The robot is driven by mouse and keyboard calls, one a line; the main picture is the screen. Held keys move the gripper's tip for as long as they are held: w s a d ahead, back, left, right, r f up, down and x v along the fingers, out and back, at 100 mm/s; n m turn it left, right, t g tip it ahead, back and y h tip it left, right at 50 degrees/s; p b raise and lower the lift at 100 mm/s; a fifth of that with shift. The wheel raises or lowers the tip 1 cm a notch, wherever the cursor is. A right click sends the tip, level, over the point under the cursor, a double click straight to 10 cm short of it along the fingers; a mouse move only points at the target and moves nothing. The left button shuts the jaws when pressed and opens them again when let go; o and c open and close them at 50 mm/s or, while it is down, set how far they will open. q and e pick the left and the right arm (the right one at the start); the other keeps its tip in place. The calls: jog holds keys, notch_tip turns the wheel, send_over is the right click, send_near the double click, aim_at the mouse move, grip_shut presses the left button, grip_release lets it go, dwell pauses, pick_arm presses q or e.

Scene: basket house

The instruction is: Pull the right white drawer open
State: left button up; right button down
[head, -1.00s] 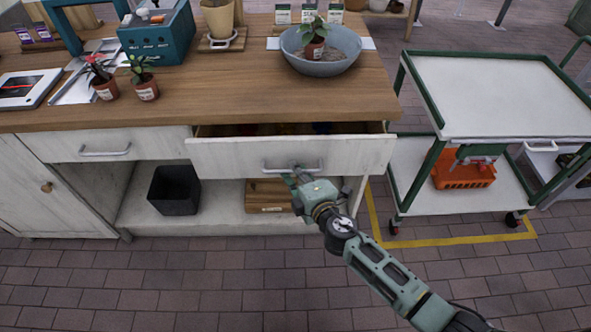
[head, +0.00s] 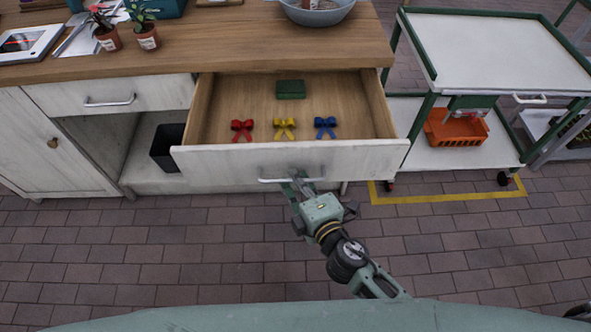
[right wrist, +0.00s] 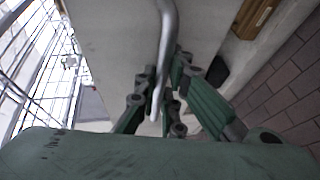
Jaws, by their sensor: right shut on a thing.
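The right white drawer (head: 215,163) is pulled well out from under the wooden worktop, and its inside shows. My right gripper (head: 298,183) is shut on the drawer's metal bar handle (head: 275,181) near the handle's right part. In the right wrist view the handle (right wrist: 166,45) runs between the fingers of my right gripper (right wrist: 160,90). In the drawer lie a red bow (head: 242,130), a yellow bow (head: 285,128), a blue bow (head: 325,127) and a green box (head: 290,89). My left gripper is not in view.
A closed left drawer (head: 110,93) and a black bin (head: 166,148) are to the left. A green-framed cart (head: 490,55) with an orange crate (head: 456,128) stands at the right. The brick floor (head: 180,250) in front is clear.

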jog(key=shift+s, duration=0.25)
jog(key=c, duration=1.9)
grip_release()
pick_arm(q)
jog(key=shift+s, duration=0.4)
pick_arm(e)
jog(key=shift+o, duration=0.2)
jog(key=v, duration=1.2)
